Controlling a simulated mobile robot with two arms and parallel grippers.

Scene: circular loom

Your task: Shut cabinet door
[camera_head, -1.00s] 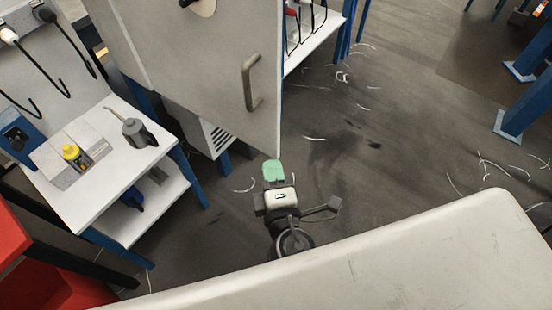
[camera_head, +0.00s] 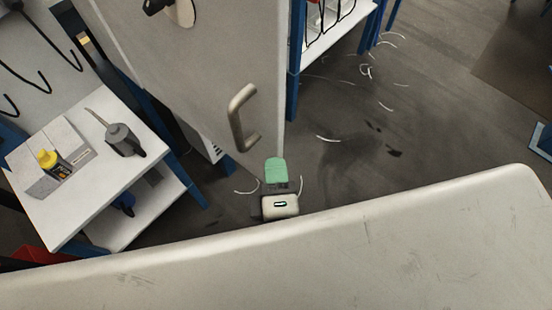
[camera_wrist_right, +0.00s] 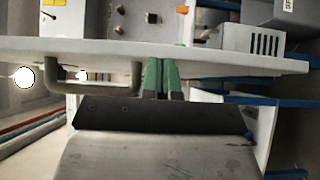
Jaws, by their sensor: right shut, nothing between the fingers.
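The pale grey cabinet door (camera_head: 200,80) stands open in the upper middle of the head view, with a bent grey handle (camera_head: 240,118) near its free edge. In the right wrist view the door (camera_wrist_right: 220,60) shows nearly edge-on, with its handle (camera_wrist_right: 95,85) left of the fingers. My right gripper (camera_head: 276,168) is shut and empty, its green fingertips just below the door's lower free corner. In the right wrist view the fingers (camera_wrist_right: 160,72) overlap the door panel; I cannot tell if they touch it. My left gripper is not in view.
A blue-framed shelf (camera_head: 320,50) stands behind the door. Open floor (camera_head: 350,110) lies right.

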